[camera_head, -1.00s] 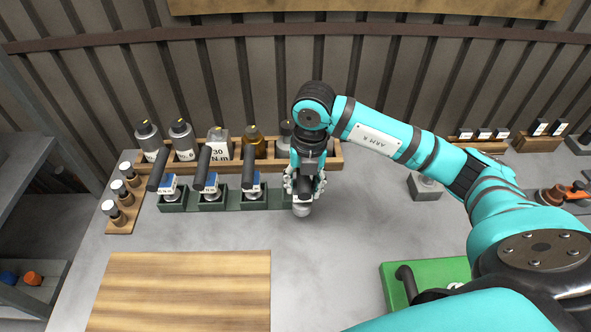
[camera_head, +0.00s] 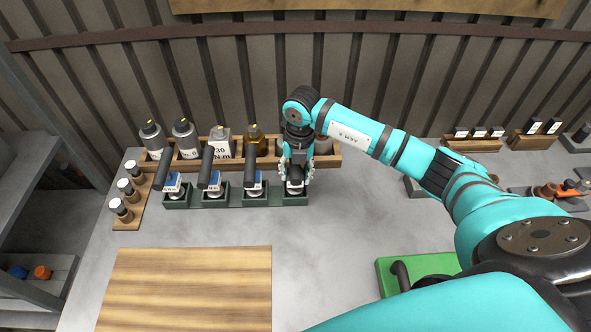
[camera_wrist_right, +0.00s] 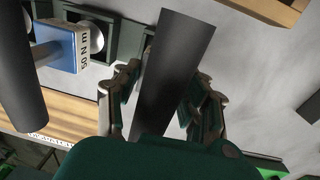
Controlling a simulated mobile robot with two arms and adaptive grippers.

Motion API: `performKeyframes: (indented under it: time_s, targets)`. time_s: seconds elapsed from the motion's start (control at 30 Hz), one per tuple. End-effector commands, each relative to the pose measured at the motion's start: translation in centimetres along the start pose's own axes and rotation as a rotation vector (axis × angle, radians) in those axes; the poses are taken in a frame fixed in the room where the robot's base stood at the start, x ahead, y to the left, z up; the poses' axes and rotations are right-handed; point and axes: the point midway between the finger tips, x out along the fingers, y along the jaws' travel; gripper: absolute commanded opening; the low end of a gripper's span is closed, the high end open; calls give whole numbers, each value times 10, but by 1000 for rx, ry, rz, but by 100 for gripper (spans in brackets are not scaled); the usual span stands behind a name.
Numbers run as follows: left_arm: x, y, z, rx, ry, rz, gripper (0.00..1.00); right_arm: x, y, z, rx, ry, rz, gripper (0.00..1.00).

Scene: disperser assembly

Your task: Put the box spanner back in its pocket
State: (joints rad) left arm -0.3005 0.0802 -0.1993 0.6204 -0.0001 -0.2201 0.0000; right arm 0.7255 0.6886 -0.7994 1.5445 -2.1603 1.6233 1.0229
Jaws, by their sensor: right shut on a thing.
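My right gripper (camera_head: 295,176) is shut on the box spanner (camera_wrist_right: 174,65), which shows as a dark grey cylindrical handle between the fingers in the right wrist view. In the head view the gripper is at the rightmost pocket (camera_head: 301,201) of the dark green rack. The spanner's silvery lower end (camera_head: 295,188) is at that pocket. I cannot tell whether it is seated or just above. My left gripper is not in view.
Three similar dark-handled tools with blue labels, one of them here (camera_head: 255,189), stand in the other pockets to the left. Several bottles (camera_head: 187,139) stand in a wooden rack behind. A wooden board (camera_head: 190,290) lies in front. The bench between is clear.

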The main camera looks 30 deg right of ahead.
Motion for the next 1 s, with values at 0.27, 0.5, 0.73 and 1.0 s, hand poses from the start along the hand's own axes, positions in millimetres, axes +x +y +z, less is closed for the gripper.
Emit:
performKeyframes:
  time_s: [0.27, 0.5, 0.73, 1.0]
  targets:
    - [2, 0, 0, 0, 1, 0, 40, 2, 0, 0, 0, 0, 0, 56]
    - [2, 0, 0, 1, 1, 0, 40, 2, 0, 0, 1, 1, 0, 65]
    - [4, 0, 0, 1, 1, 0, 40, -6, 0, 1, 0, -2, 2, 65]
    - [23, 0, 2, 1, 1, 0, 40, -59, 0, 1, -1, -5, 3, 65]
